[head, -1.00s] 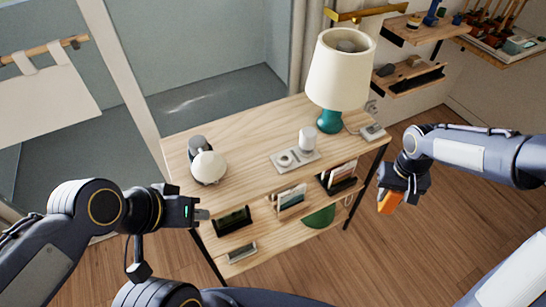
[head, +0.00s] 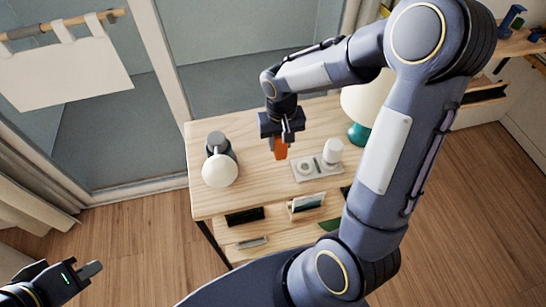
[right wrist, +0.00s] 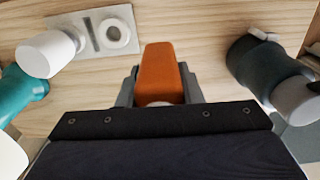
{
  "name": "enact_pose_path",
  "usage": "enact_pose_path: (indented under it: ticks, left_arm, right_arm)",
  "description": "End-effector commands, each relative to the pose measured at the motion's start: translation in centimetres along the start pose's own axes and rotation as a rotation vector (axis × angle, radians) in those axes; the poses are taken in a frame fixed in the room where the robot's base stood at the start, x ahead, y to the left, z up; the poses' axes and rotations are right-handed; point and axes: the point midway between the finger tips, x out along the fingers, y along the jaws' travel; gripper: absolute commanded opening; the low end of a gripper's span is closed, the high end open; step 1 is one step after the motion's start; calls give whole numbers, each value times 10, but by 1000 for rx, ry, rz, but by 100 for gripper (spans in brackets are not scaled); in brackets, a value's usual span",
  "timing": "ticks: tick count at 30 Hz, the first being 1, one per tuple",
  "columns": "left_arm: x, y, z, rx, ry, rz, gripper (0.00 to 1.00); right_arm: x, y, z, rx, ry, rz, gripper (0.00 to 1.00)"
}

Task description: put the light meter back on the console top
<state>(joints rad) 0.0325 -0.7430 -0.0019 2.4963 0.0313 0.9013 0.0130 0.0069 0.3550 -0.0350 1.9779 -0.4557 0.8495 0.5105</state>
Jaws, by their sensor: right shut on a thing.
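My right gripper (head: 283,136) is shut on the orange light meter (head: 280,149) over the console top (head: 247,185). The meter hangs below the fingers; I cannot tell whether its lower end touches the wood. In the right wrist view the orange meter (right wrist: 163,72) sits between the two fingers, with a pale rounded part partly hidden at the gripper. My left gripper (head: 90,270) is low at the left, away from the console and empty; its fingers show side-on, so their gap is unclear.
On the top, a dark and white round-headed object (head: 220,165) stands left of the meter, and a grey tray (head: 308,172) with a white cup (head: 333,150) stands right. A lamp (head: 362,105) is partly hidden by my arm. Bare wood lies between them.

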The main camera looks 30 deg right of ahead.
Motion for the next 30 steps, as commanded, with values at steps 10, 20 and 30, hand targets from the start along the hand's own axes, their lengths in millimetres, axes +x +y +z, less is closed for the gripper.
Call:
enact_pose_path:
  ticks: [10,20,30]
  left_arm:
    - [0,0,0,0,-1,0,0]
    - [0,0,0,0,0,0,0]
    - [2,-1,1,0,0,0,0]
  right_arm:
    - [48,0,0,-2,-3,1,2]
    - [72,0,-1,-3,2,0,2]
    - [75,0,-1,-3,1,0,40]
